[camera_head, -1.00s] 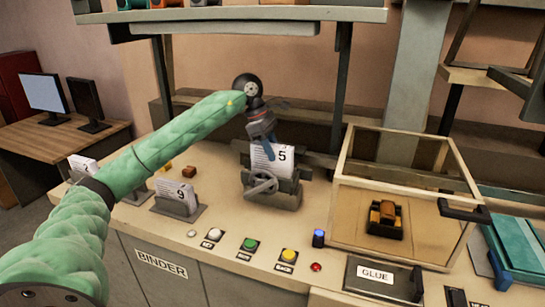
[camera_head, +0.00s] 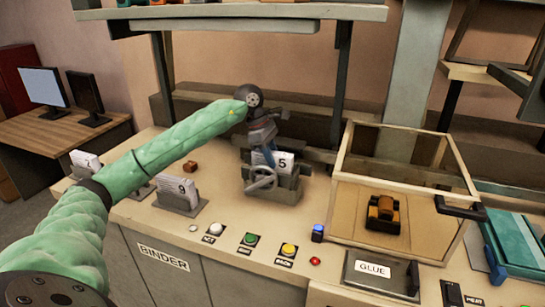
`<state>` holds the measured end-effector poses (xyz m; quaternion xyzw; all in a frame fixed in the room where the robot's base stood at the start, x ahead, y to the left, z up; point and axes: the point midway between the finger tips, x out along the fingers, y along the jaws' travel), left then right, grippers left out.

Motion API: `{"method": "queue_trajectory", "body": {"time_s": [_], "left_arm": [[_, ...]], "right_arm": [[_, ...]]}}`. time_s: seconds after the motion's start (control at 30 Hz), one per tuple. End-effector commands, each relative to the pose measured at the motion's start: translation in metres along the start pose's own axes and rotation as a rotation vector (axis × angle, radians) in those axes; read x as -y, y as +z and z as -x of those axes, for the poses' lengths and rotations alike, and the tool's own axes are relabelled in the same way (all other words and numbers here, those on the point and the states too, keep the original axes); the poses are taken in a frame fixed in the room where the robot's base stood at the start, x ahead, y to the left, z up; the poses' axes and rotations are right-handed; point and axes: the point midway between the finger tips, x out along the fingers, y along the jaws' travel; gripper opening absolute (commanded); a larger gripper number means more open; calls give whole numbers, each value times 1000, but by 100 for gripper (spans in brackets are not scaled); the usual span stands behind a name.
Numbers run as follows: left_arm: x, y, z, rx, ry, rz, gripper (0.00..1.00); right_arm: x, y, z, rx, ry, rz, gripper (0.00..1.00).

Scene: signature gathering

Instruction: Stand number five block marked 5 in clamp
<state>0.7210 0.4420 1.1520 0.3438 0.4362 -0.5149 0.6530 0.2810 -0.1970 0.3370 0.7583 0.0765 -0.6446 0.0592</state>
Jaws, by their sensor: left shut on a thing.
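The white block marked 5 (camera_head: 284,163) sits low in the grey clamp (camera_head: 272,190), its number facing forward and its lower part hidden by the clamp's front jaw. The clamp has a handwheel (camera_head: 262,179) on its front. My left gripper (camera_head: 268,155) reaches down from above and is shut on the block at its left upper part. The wrist and fingers hide part of the block's top. My right gripper is not in view.
A block marked 9 (camera_head: 176,189) stands in a holder to the left, with another numbered block (camera_head: 86,162) beyond it. Several buttons line the counter front, including a green one (camera_head: 249,239). A clear-walled glue box (camera_head: 350,223) stands right of the clamp.

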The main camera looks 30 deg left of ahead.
Motion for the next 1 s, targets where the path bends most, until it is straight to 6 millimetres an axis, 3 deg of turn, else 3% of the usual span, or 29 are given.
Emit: {"method": "queue_trajectory", "body": {"time_s": [0.03,0.07,0.17,0.63,0.77,1.0], "left_arm": [[0,0,0,0,1,0,0],[0,0,0,0,0,0,31],[0,0,0,0,0,0,49],[0,1,3,0,0,0,49],[-1,0,12,0,2,0,49],[-1,0,41,1,3,0,49]], "right_arm": [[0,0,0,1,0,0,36],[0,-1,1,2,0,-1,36],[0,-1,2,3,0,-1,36],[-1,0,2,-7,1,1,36],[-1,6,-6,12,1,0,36],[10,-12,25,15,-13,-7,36]]}}
